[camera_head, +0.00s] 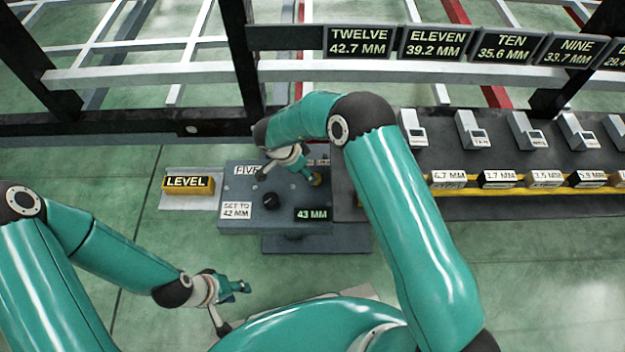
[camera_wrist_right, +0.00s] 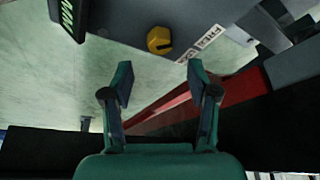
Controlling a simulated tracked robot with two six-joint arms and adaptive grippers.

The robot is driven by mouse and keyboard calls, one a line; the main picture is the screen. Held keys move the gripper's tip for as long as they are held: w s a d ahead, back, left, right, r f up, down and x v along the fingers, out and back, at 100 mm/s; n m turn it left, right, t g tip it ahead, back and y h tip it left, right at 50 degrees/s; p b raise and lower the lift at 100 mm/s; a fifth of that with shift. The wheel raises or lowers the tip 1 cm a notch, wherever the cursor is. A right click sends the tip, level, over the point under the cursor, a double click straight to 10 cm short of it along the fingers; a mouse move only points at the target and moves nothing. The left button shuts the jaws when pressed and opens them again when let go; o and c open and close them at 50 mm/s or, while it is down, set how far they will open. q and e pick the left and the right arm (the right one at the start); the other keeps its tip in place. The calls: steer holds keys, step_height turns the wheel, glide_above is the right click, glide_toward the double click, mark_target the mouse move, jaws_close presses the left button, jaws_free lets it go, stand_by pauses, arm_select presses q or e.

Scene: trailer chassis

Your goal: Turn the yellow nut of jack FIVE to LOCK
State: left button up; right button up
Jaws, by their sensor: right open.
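The jack FIVE box (camera_head: 240,216) is grey, with a FIVE label, a black knob (camera_head: 270,201), a "SET TO 42 MM" label and a display (camera_head: 312,214) reading 43 MM. Its yellow nut (camera_head: 316,179) is partly covered by my right gripper (camera_head: 290,171). In the right wrist view the nut (camera_wrist_right: 159,40) is round with a dark slot, beside white labels (camera_wrist_right: 203,42), one apparently reading FREE. My right gripper (camera_wrist_right: 160,78) is open and empty there, its tips apart from the nut. My left gripper (camera_head: 240,287) hangs over the floor below the box; its jaw opening is unclear.
A yellow LEVEL block (camera_head: 188,185) lies left of the box. A dark bench (camera_head: 480,160) with several gauges and labelled blocks stands at the right. Black chassis beams (camera_head: 110,123) and hanging signs (camera_head: 358,41) run behind. Green floor is clear at lower right.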

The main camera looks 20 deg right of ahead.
steer(key=b+x, duration=0.2)
steer(key=x, duration=0.5)
steer(key=shift+d+f, duration=0.1)
steer(key=c, duration=0.9)
steer(key=shift+a, duration=0.2)
steer(key=shift+c, duration=0.9)
steer(key=shift+d, duration=0.1)
steer(key=shift+w+d, duration=0.1)
steer(key=shift+w, duration=0.05)
